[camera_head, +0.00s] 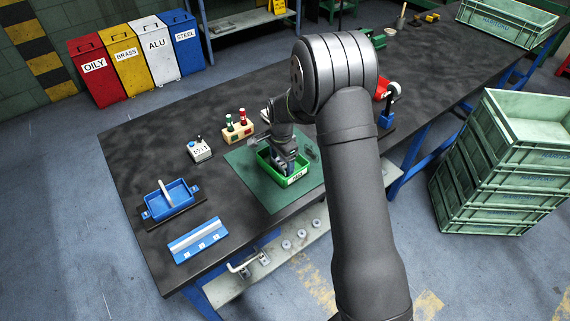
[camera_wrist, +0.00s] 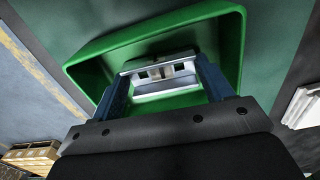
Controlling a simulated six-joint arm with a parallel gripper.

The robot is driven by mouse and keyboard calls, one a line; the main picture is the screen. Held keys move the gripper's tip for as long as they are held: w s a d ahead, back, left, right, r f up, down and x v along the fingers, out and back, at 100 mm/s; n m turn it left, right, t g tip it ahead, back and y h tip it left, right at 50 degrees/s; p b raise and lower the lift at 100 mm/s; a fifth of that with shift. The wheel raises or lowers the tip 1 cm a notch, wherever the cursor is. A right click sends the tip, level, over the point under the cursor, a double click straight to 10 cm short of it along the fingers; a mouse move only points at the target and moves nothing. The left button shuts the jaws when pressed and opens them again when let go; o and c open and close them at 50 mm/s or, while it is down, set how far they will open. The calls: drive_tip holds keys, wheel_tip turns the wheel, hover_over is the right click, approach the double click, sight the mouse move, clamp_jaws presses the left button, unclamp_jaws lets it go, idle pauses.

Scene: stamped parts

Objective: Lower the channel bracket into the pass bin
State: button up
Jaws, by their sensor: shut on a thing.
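The pass bin (camera_head: 268,175) is a small green open box with a white front label, on a green mat near the bench's front edge. My gripper (camera_head: 286,163) points down into it, partly hidden by my arm in the head view. In the wrist view, the blue fingers of my gripper (camera_wrist: 162,74) are shut on the channel bracket (camera_wrist: 165,87), a pale metal channel with dark square openings. The bracket lies within the outline of the green bin (camera_wrist: 236,45), over its floor. I cannot tell whether it touches the floor. The bracket is not clear in the head view.
A green mat (camera_head: 247,170) lies under the bin. To the left stand a white labelled box (camera_head: 199,150), a block with red and green items (camera_head: 238,132), a blue tray (camera_head: 157,206) and a blue labelled rack (camera_head: 195,240). A blue stand (camera_head: 387,114) is right of my arm.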

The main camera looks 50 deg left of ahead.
drive_tip(key=shift+f, duration=0.1)
drive_tip(key=o, duration=1.2)
drive_tip(key=shift+c, duration=0.2)
wheel_tip(320, 180, up, 18)
drive_tip(key=shift+f, duration=0.25)
drive_tip(key=shift+f, duration=0.15)
wheel_tip(320, 180, down, 17)
drive_tip(key=shift+f, duration=0.15)
drive_tip(key=shift+r, duration=0.2)
